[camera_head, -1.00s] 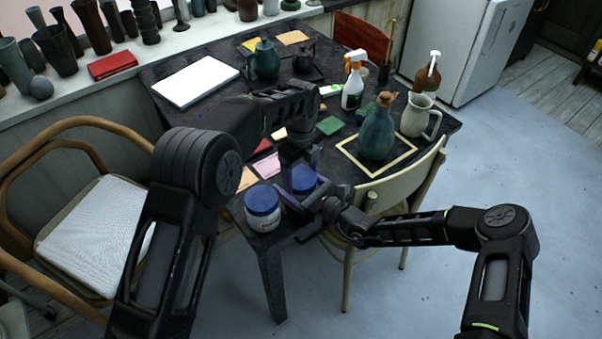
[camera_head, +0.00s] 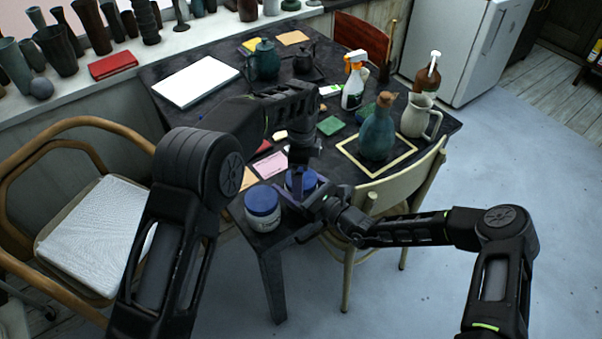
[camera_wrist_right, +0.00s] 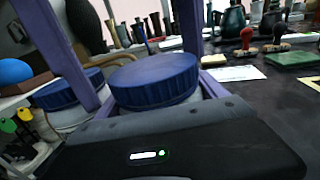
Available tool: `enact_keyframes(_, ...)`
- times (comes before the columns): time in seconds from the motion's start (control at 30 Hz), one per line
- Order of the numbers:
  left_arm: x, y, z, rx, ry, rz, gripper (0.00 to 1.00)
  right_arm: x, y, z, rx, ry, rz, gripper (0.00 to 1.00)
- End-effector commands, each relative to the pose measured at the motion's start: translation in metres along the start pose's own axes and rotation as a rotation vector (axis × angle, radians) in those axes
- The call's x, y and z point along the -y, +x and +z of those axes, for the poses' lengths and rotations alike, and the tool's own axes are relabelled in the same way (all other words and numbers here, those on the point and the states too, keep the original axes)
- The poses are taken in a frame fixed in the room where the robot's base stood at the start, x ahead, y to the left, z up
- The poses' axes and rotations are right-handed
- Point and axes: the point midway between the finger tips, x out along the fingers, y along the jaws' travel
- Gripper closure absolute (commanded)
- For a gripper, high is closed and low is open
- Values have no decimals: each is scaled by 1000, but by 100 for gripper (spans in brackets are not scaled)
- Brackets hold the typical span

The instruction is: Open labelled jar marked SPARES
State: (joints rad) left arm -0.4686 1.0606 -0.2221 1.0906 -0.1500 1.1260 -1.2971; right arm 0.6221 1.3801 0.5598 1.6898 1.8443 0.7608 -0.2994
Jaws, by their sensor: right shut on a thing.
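Two white jars with blue lids stand at the table's near corner. The left jar (camera_head: 262,212) has a label too small to read; its lid also shows in the wrist view (camera_wrist_right: 68,91). My right gripper (camera_head: 304,193), with purple fingers, is shut around the other jar (camera_head: 301,181). In the wrist view this jar's blue lid (camera_wrist_right: 153,79) sits on top between the fingers, and its label is hidden. My left gripper (camera_head: 301,152) is just above and behind this lid, apart from it; its fingers are dark and I cannot tell their opening.
A teal bottle (camera_head: 378,133) stands inside a framed square, with a cream pitcher (camera_head: 418,115) and a spray bottle (camera_head: 353,85) nearby. A pink card (camera_head: 268,164) lies behind the jars. A cream chair (camera_head: 403,182) stands close to the right.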

Motion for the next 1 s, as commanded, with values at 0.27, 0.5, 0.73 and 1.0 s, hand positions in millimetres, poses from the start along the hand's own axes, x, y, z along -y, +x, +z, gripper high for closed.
enact_keyframes(0.27, 0, -10, 0, -1, 0, -1, 2, 0, 0, 0, -1, -1, 0, 100)
enact_keyframes(0.5, 0, -39, 0, -1, 0, -1, 2, 0, 0, -1, -1, -1, 0, 100)
enact_keyframes(0.73, 0, -45, 0, 0, 1, 0, 2, 0, 0, 0, -1, -1, 0, 100)
enact_keyframes(1.0, 3, -53, -1, -9, 8, -13, 5, 0, 0, 0, -1, -1, 0, 100)
